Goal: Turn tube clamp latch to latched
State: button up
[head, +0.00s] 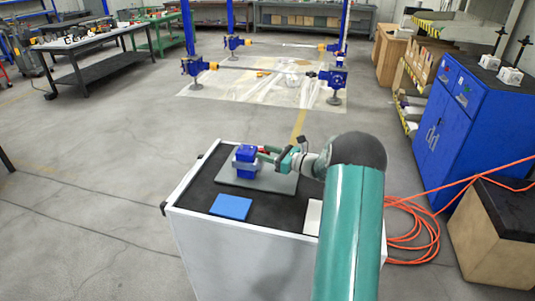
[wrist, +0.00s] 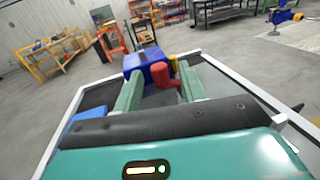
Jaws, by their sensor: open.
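The tube clamp (head: 246,164) is a blue block with a grey band, standing on a dark grey plate on a white-sided cart. Its blue body (wrist: 148,71) fills the space just beyond my fingertips in the wrist view. A red latch lever (wrist: 186,76) with a rounded end is at its right side, close to my right finger; I cannot tell whether they touch. A bit of the red latch (head: 264,150) shows in the head view beside the fingers. My gripper (head: 262,153) is open at the right of the clamp, its green fingers (wrist: 160,82) pointing at it.
A flat blue pad (head: 231,207) lies on the cart top (head: 270,212) in front of the plate. A light object (head: 313,217) is partly hidden by my arm. Orange hose (head: 412,235) coils on the floor at the right, near a blue cabinet (head: 462,115).

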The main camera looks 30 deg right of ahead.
jog(key=shift+c, duration=0.4)
grip_shut()
jog(key=shift+w+n+g+y, duration=0.1)
jog(key=shift+n+g+y, duration=0.2)
jog(key=shift+y, duration=0.1)
jog(key=shift+w+d+n+g+y, duration=0.1)
jog(key=shift+d+n+g+y, duration=0.15)
jog(key=shift+n+g+y, duration=0.65)
jog(key=shift+w+d+n+g+y, duration=0.1)
jog(key=shift+w+n+g+y, duration=0.05)
jog(key=shift+n+g+y, duration=0.7)
jog(key=shift+w+d+n+g+y, duration=0.1)
jog(key=shift+n+g+y, duration=0.65)
jog(key=shift+g+y, duration=0.2)
jog(key=shift+o, duration=0.4)
grip_release()
